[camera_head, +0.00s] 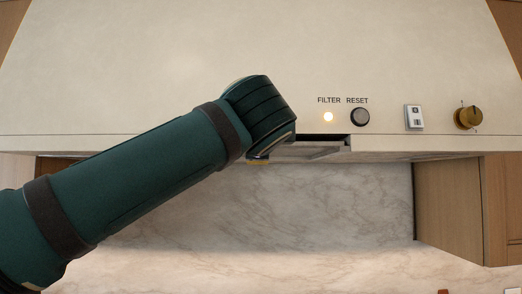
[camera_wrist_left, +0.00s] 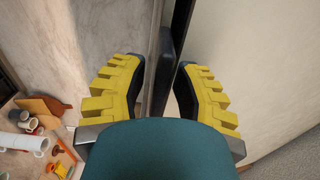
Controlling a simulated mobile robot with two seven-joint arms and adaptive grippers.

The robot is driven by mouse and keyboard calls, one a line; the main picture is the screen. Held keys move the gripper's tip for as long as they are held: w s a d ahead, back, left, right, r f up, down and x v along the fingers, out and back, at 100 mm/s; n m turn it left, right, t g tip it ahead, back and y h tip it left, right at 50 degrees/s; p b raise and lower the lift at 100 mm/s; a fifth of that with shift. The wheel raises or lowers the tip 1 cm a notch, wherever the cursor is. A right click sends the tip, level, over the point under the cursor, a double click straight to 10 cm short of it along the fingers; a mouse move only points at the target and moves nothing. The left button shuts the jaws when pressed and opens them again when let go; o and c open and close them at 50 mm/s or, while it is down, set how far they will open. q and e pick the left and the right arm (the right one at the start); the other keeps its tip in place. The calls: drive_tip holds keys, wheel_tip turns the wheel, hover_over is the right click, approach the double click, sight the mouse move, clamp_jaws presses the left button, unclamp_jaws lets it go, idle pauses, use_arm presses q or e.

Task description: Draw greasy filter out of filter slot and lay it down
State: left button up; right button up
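The greasy filter (camera_head: 312,151) shows as a grey slab at the underside of the hood, just below the dark filter slot (camera_head: 322,137). My left arm covers its left part. In the left wrist view a dark upright bar, which looks like the filter's handle (camera_wrist_left: 161,70), stands between the yellow fingers of my left gripper (camera_wrist_left: 158,78). The fingers are apart, with a visible gap between the bar and the right finger. In the head view my wrist hides most of this gripper. My right gripper is not in view.
The hood front (camera_head: 200,60) carries a lit FILTER lamp (camera_head: 328,117), a RESET button (camera_head: 360,117), a switch (camera_head: 414,117) and a brass knob (camera_head: 468,118). A wooden cabinet (camera_head: 465,205) stands at right. Rolls, cups and a wooden board (camera_wrist_left: 42,105) lie on the counter below.

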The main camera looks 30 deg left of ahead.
use_arm(q)
clamp_jaws()
drive_tip(key=shift+s+d, duration=0.1)
drive_tip(key=shift+s, duration=0.05)
